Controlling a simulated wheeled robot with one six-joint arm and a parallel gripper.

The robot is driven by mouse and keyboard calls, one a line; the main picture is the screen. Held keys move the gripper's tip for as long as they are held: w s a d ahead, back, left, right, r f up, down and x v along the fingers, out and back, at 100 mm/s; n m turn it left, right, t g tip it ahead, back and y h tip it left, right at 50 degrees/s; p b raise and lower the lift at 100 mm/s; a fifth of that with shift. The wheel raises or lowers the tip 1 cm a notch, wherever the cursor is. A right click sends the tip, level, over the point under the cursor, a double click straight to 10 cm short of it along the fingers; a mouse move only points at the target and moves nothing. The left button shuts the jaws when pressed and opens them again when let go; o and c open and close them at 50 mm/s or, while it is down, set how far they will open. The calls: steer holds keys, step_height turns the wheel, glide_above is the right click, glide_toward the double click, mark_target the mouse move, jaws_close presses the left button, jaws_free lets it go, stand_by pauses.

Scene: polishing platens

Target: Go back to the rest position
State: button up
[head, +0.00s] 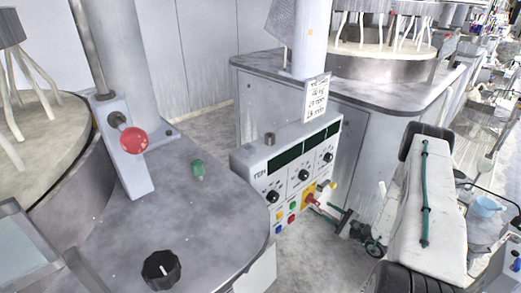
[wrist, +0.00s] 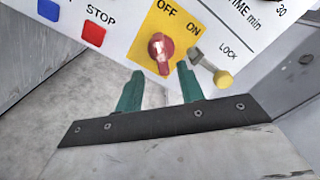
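My gripper (wrist: 159,76) shows in the wrist view with its two green fingers spread apart and nothing between them. The red OFF/ON switch knob (wrist: 161,53) on its yellow plate is just beyond the fingertips, roughly between them. A grey lock lever with a yellow tip (wrist: 222,78) sits to the right of the knob, close to the right finger. In the head view the red switch (head: 311,199) is at the lower right of the control panel (head: 262,168), with the end of my arm close by. I cannot tell whether a finger touches the panel.
In the head view a red ball-topped lever (head: 133,140) and a green button (head: 198,168) stand on the grey machine top (head: 190,225), with a black knob (head: 161,268) in front. A second platen machine (head: 390,66) stands behind. Floor shows between the machines.

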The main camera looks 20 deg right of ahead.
steer(key=s+a+r+n+g+y, duration=0.45)
steer(key=a+r+g, duration=0.45)
steer(key=r, duration=0.3)
steer(key=s+a+r+n+g+y, duration=0.3)
steer(key=s+a+r+n+g, duration=0.25)
steer(key=a+r+g, duration=0.45)
steer(key=s+a+r+n+t+h, duration=0.1)
steer(key=s+a+r+n+h, duration=0.2)
steer(key=s+r, duration=0.3)
steer(key=s+a+r+n+t+h, duration=0.1)
steer(key=s+a+r+n+h, duration=0.2)
steer(key=r, duration=0.8)
steer(key=s+a+r+n+t+h, duration=0.1)
steer(key=s+a+r+n+h, duration=0.2)
steer(key=s+r+n+h, duration=0.3)
steer(key=shift+s+a+r+n+h, duration=0.25)
steer(key=shift+s+r+n+h, duration=0.15)
steer(key=shift+s+r+h, duration=0.7)
steer(key=shift+s+r+y, duration=0.1)
steer(key=shift+s+y, duration=0.15)
